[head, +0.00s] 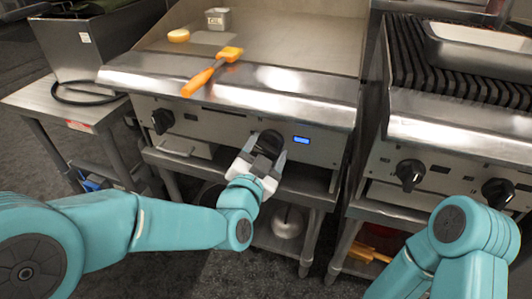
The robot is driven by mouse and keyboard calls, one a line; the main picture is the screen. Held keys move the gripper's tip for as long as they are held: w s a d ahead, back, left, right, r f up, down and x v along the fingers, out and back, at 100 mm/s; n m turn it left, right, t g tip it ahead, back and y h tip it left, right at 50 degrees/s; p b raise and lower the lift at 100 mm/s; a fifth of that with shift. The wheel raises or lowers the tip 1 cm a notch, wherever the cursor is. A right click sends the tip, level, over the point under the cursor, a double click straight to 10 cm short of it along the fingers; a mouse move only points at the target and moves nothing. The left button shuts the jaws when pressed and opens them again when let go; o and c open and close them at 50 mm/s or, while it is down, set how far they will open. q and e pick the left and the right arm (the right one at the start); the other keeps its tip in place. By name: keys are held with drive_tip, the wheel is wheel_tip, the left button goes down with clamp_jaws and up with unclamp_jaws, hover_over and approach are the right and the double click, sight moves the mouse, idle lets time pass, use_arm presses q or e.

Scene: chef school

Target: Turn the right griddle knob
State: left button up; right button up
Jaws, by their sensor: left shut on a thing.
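The griddle (285,58) has a steel front panel with two black knobs. The left griddle knob (161,121) is free. The right griddle knob (271,138) is at the tips of my left gripper (262,155), which is shut on it. The gripper hides part of this knob. A small blue display (301,140) shows to the right of the knob. My right arm comes in at the lower right, and its gripper is out of the picture.
An orange spatula (213,70) lies over the griddle's front edge. A small metal tin (218,18) and a round yellow item (178,35) sit on the griddle. A grill (455,130) with black knobs stands at the right. A steel side table (60,103) is at the left.

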use_arm(q)
drive_tip(key=m, duration=0.5)
drive_tip(key=shift+m, duration=0.3)
drive_tip(key=m, duration=0.6)
drive_tip(key=shift+r+m, duration=0.1)
drive_tip(key=shift+m, duration=0.3)
drive_tip(key=o, duration=1)
